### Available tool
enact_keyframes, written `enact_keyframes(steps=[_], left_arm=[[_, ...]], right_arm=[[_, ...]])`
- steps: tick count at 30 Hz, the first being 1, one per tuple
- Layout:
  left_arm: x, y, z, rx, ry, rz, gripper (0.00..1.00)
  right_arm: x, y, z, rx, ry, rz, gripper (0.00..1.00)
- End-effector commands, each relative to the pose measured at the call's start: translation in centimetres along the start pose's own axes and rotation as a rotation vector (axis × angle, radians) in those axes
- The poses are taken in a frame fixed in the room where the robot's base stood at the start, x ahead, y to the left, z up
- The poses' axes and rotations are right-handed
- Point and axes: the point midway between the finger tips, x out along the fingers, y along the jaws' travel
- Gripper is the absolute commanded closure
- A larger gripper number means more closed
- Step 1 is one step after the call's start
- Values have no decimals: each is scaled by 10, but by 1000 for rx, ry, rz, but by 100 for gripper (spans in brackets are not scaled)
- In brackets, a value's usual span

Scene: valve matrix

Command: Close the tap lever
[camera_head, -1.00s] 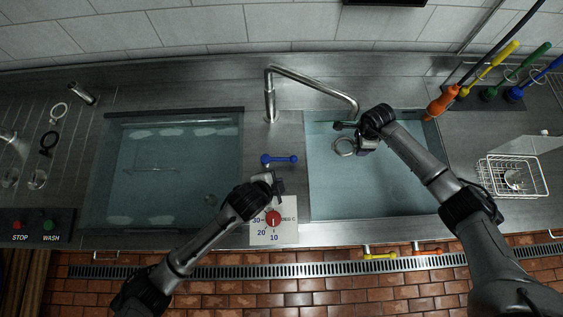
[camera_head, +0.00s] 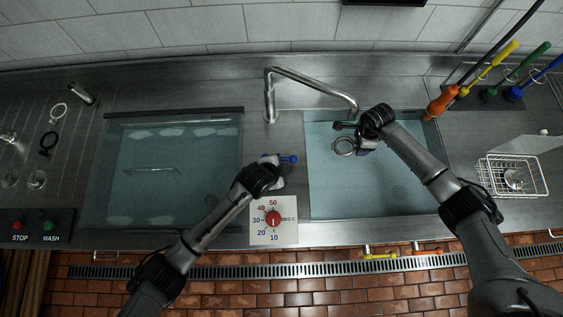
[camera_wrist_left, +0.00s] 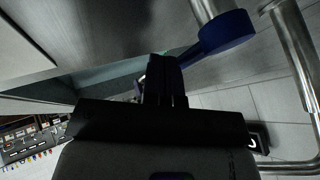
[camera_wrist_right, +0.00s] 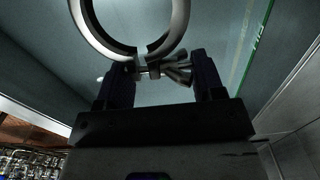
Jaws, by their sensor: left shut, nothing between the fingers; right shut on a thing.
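The blue tap lever (camera_head: 289,159) lies sideways at the base of the bent metal tap (camera_head: 270,100), between the two basins. My left gripper (camera_head: 276,174) is at the lever's near side; its arm partly covers the lever's left part. In the left wrist view the shut, empty fingers (camera_wrist_left: 165,75) overlap the lever's blue arm (camera_wrist_left: 222,35); I cannot tell whether they touch. My right gripper (camera_head: 362,143) is over the right basin, shut on a metal ring clamp (camera_head: 344,147). The clamp's open ring (camera_wrist_right: 134,52) shows in the right wrist view, its screw end between the fingers.
A temperature dial with a red knob (camera_head: 273,218) is on the counter in front of the lever. Water-filled basins lie left (camera_head: 165,180) and right (camera_head: 335,195). A wire basket (camera_head: 513,178) and colored-handled tools (camera_head: 440,103) are at right.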

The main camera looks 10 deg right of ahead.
Motion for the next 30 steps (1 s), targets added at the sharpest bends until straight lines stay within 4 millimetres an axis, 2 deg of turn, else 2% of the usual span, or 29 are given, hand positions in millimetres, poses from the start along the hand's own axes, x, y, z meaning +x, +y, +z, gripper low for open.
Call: enact_keyframes(steps=[8, 17, 22, 27, 30], left_arm=[[5, -11, -2, -47, -27, -30, 100], [5, -10, -1, -46, -29, -32, 100], [0, 4, 0, -46, -28, -28, 100], [-11, 37, 3, -47, -28, -21, 100], [-32, 33, 2, -46, -26, -27, 100]], right_arm=[[0, 0, 0, 0, 0, 0, 65], [0, 0, 0, 0, 0, -1, 65], [0, 0, 0, 0, 0, -1, 65], [0, 0, 0, 0, 0, 0, 65], [0, 0, 0, 0, 0, 0, 65]])
